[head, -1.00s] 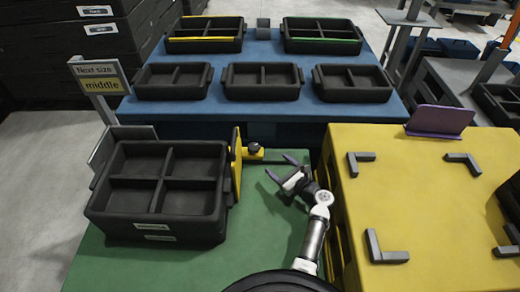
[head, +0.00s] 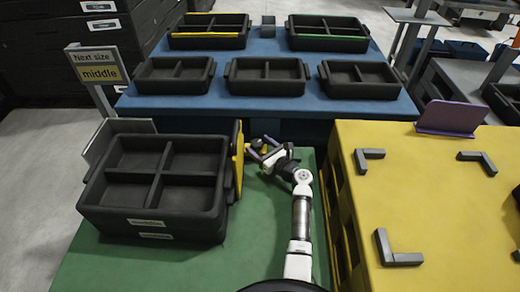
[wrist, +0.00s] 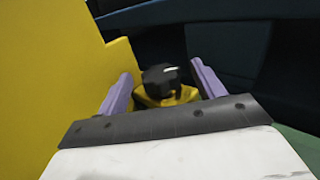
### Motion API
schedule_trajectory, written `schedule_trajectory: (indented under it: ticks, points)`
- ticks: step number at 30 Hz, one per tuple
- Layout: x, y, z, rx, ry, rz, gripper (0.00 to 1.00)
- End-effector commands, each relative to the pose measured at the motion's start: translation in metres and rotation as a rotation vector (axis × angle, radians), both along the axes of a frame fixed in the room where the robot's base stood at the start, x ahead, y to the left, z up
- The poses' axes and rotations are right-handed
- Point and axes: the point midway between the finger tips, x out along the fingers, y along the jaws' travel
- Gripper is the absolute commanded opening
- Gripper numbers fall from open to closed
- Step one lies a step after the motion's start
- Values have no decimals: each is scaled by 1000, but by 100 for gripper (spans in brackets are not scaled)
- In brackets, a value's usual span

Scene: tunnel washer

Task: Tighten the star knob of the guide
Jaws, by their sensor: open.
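The star knob (wrist: 162,80) is black and sits on a yellow mount in the wrist view, between the two purple fingers of my gripper (wrist: 159,88). The fingers stand apart on either side of it, and I cannot tell whether they touch it. In the head view my gripper (head: 262,148) is at the yellow guide (head: 238,162), and the knob is partly hidden there. The guide stands upright against the right side of the black divided crate (head: 160,217). In the wrist view the guide's yellow plate (wrist: 50,80) fills the left.
The crate rests on a green table (head: 270,215). A yellow table (head: 430,190) with grey corner brackets stands to the right. A blue table (head: 215,105) behind holds several black trays. A sign (head: 98,68) reads "Next size middle". Green surface is clear in front of the guide.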

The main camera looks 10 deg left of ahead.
Motion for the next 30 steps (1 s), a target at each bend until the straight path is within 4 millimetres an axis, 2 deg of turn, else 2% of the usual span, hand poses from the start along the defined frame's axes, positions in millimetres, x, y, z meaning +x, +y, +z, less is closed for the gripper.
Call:
schedule_trajectory:
  ticks: [9, 20, 30]
  points:
    - [2, 3, 0, 0, 0, -1, 68]
    - [2, 2, 0, 0, 0, -1, 23]
    - [-1, 5, 3, 2, 1, -65, 23]
